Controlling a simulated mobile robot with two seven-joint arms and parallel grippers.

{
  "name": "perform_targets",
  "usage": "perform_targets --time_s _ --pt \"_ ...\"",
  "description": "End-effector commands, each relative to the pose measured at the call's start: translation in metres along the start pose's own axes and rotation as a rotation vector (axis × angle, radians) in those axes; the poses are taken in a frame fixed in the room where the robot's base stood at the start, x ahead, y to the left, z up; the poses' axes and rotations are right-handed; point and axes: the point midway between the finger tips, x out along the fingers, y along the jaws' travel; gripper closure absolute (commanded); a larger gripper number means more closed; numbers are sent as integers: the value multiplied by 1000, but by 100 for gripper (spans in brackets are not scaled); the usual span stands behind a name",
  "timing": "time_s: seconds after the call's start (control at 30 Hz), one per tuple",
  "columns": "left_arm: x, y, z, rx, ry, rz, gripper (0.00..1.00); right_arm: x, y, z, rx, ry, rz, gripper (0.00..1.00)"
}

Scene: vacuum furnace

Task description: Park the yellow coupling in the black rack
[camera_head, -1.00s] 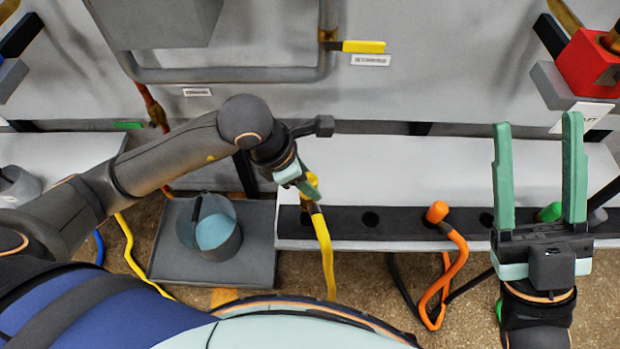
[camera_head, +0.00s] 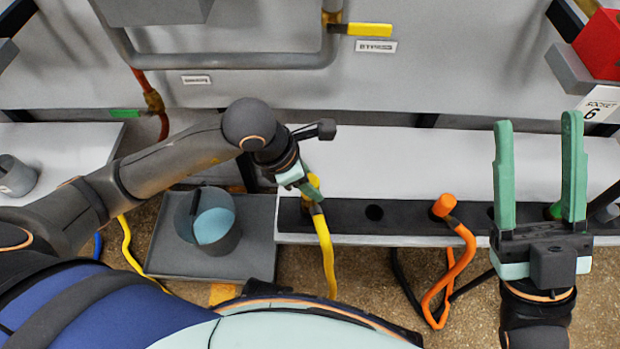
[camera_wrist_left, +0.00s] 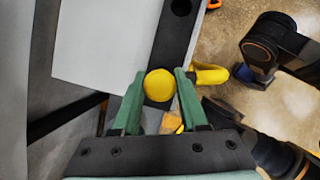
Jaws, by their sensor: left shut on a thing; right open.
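The yellow coupling (camera_head: 314,188) is at the left end of the black rack (camera_head: 345,218), with its yellow hose hanging over the rack's front edge. My left gripper (camera_head: 305,184) is shut on the coupling from above. In the left wrist view the round yellow top of the coupling (camera_wrist_left: 159,85) sits between the green fingers (camera_wrist_left: 158,98), over the end of the black rack (camera_wrist_left: 175,40). Whether it is fully seated in its hole is hidden. My right gripper (camera_head: 540,175) is open and empty, above the right part of the rack.
An orange coupling (camera_head: 444,205) stands in the rack, and a green one (camera_head: 556,210) shows behind my right gripper. An empty hole (camera_head: 374,212) lies between yellow and orange. A grey bucket (camera_head: 208,220) stands on a grey tray (camera_head: 262,240). The white shelf (camera_head: 410,165) is clear.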

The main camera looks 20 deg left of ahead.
Motion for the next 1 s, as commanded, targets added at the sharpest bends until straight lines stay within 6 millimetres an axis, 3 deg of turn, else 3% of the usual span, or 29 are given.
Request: perform_targets --time_s 1.0 --pt "48 0 -20 0 -3 1 100 -30 -20 32 19 -19 -25 43"
